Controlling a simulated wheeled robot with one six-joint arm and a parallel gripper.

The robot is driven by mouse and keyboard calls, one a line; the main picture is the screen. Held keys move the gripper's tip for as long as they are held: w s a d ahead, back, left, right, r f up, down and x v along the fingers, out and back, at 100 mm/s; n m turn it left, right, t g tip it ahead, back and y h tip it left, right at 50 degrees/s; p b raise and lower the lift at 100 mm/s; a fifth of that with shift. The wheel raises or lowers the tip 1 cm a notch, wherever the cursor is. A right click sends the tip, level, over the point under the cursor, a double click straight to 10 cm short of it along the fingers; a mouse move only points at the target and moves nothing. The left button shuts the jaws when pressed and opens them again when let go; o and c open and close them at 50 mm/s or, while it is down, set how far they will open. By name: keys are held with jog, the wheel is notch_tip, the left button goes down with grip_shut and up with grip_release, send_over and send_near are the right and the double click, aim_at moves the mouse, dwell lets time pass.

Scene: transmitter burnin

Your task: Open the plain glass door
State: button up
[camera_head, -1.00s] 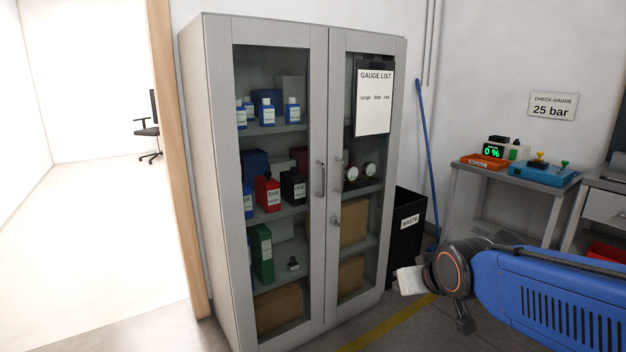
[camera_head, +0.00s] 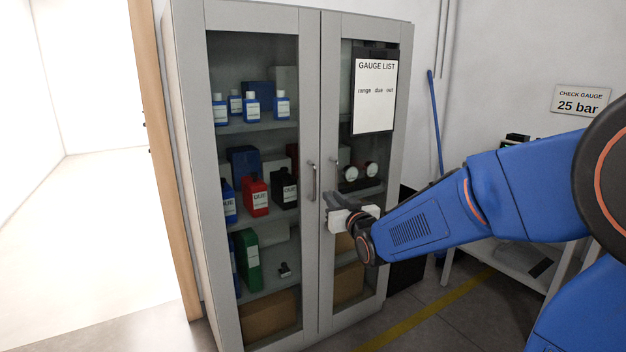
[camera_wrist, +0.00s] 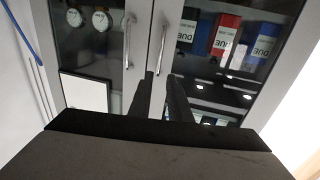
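The grey cabinet's left door (camera_head: 262,140) is the plain glass one, with no sheet on it, and it is shut. Its upright metal handle (camera_head: 312,182) is near its right edge; the handle also shows in the wrist view (camera_wrist: 163,42). The right door (camera_head: 366,215) carries a "GAUGE LIST" sheet and has its own handle (camera_wrist: 128,40); it is shut too. My gripper (camera_head: 326,196) is in front of the doors' meeting edges, just right of the plain door's handle. In the wrist view my gripper (camera_wrist: 162,74) has its dark fingers apart and empty, pointing toward that handle.
Bottles (camera_head: 252,106), canisters and boxes stand on shelves behind the glass. A wooden door frame (camera_head: 166,170) and bright opening are to the left. A blue pole (camera_head: 435,120) leans on the wall behind my arm, near a low bench (camera_head: 525,262). Floor before the cabinet's left side is clear.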

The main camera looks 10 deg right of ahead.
aim_at(315, 180)
jog(key=w, duration=0.5)
jog(key=w+a, duration=0.1)
jog(key=w, duration=0.5)
jog(key=w+a, duration=0.1)
jog(key=w, duration=0.4)
jog(key=shift+w, duration=0.3)
jog(key=shift+c, duration=0.7)
grip_shut()
